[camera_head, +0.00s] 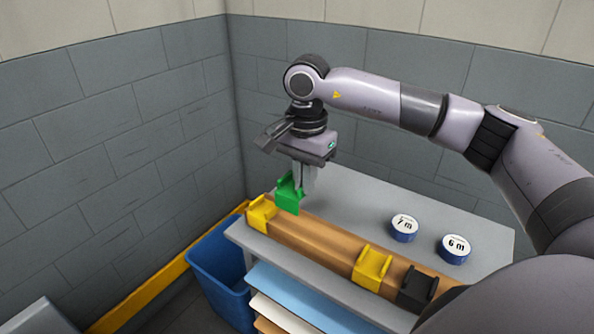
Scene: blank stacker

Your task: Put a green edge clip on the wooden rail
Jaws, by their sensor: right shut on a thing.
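The wooden rail (315,239) lies along the front of the grey table. It bears a yellow clip (262,213) at its left end, another yellow clip (372,268) right of the middle, and a black clip (416,287) near the right end. My right gripper (297,188) points down and is shut on a green edge clip (288,195). The green clip is at the rail's left part, just right of the left yellow clip. I cannot tell whether it touches the rail. My left gripper is not in view.
Two round blue tapes, marked 7 m (404,228) and 6 m (454,249), lie on the grey table (345,190) behind the rail. A blue bin (218,273) stands at the table's left. Coloured sheets (290,295) are below the table's front. Brick walls close the back and left.

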